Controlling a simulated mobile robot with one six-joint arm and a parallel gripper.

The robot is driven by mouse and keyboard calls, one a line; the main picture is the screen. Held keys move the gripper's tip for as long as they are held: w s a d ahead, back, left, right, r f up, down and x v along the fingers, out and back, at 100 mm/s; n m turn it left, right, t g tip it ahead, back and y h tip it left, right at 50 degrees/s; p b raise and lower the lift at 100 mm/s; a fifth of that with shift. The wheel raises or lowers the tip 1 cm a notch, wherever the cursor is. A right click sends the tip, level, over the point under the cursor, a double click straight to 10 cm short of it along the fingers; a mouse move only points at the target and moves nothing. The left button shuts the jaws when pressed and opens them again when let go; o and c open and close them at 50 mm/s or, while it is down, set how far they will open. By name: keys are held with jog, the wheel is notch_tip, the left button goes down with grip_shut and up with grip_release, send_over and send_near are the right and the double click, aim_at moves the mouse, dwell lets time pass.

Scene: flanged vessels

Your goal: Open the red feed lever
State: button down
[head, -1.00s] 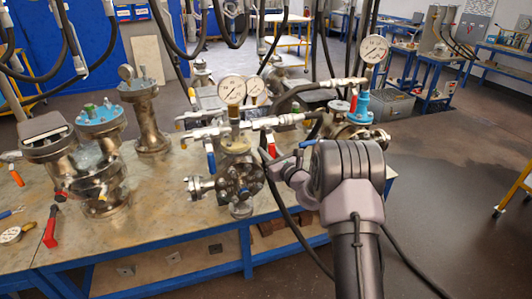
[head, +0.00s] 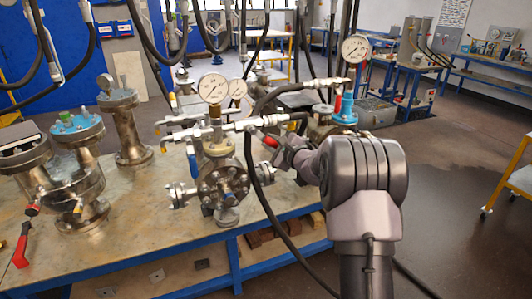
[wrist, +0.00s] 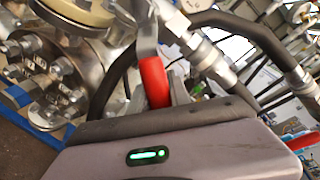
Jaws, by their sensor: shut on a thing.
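The red feed lever (head: 270,141) sticks out to the right of the silver valve pipework on the middle flanged vessel (head: 222,180). In the wrist view its red grip (wrist: 153,80) sits between my two fingers, with its grey metal arm running up from it. My gripper (head: 282,150) is shut on the red grip; it also shows in the wrist view (wrist: 155,97). The lever's lower end is hidden behind my gripper body. A blue lever (head: 192,163) hangs at the left of the same vessel.
A pressure gauge (head: 213,88) tops the middle vessel. Black hoses (head: 262,190) hang close to my gripper. A blue-capped vessel (head: 78,165) stands left. Another red-handled lever (head: 22,245) is at the bench's left. Open floor (head: 450,220) lies to the right.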

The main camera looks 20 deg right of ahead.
jog(key=shift+d+r+n+b, duration=0.45)
jog(key=shift+r+n+b, duration=0.1)
jog(key=shift+n+b, duration=0.25)
jog(key=c, duration=1.2)
grip_release()
